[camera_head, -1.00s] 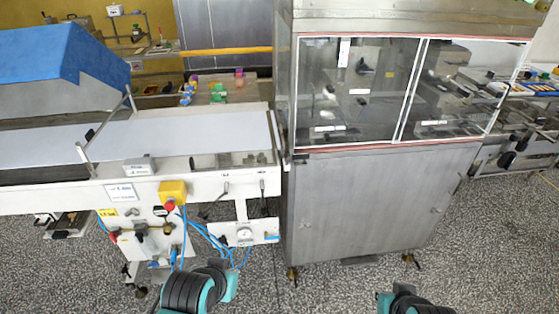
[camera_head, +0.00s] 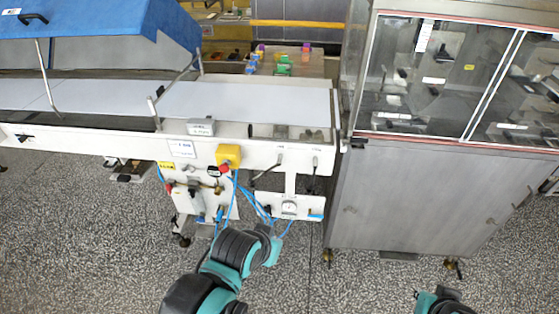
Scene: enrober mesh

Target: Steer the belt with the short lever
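The white belt (camera_head: 250,103) runs along the top of the white conveyor frame (camera_head: 90,143). Two levers with dark handles are on the front of the frame at its right end. One lever (camera_head: 266,171) slants down to the left. The other lever (camera_head: 314,167) hangs nearly upright beside it. I cannot tell for sure which is the short one. My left arm reaches in from the bottom, below the levers and apart from them in the picture. My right arm shows only a little at the bottom right. I cannot make out either gripper's fingers.
A steel cabinet (camera_head: 425,200) with glass doors stands right of the conveyor. A yellow box with a red button (camera_head: 228,156), blue hoses and a gauge panel (camera_head: 289,207) sit near the levers. A blue hood (camera_head: 120,28) covers the belt's left part. Speckled floor lies in front.

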